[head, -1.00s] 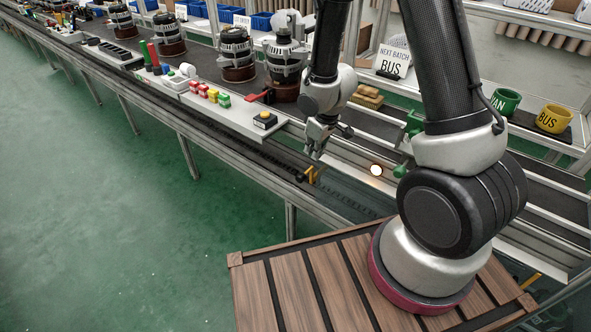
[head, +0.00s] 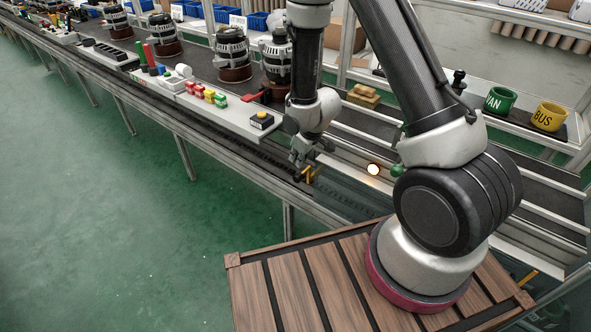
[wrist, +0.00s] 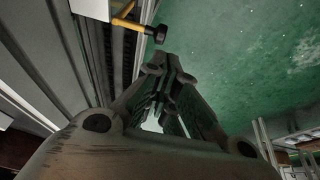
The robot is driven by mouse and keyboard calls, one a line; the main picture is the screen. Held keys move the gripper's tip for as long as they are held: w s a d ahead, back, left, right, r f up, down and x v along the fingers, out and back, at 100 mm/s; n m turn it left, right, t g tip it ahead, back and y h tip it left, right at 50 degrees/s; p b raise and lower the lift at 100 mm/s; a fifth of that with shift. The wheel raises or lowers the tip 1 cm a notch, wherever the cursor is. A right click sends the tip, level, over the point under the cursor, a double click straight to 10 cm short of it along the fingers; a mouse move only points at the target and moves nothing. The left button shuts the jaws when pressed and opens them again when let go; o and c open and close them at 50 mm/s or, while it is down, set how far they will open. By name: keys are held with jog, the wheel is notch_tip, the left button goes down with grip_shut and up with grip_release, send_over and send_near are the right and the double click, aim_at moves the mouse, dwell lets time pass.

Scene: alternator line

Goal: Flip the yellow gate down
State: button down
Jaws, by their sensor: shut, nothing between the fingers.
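The small yellow gate (head: 310,174) is at the front rail of the line, beside the tip of my gripper (head: 298,173). Only a short part of it shows in the head view, and its exact angle is hard to tell there. In the wrist view the yellow bar (wrist: 128,24) ends in a black knob (wrist: 158,34), just beyond my shut fingertips (wrist: 168,64). My gripper is empty and points down at the rail. A small gap shows between fingertips and knob in the wrist view; whether they touch is unclear.
A control strip with a yellow button box (head: 262,120) and coloured blocks lies left of my gripper. A lit round lamp (head: 373,169) is to the right. Alternators (head: 233,55) stand behind. The green floor (head: 90,200) in front is clear.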

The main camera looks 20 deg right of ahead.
aim_at(295, 177)
jog(key=x, duration=0.4)
jog(key=d+x, duration=0.1)
jog(key=x, duration=0.1)
jog(key=shift+s+a+f, duration=0.1)
jog(key=shift+f, duration=0.2)
notch_tip(295, 177, down, 11)
jog(key=shift+r, duration=0.2)
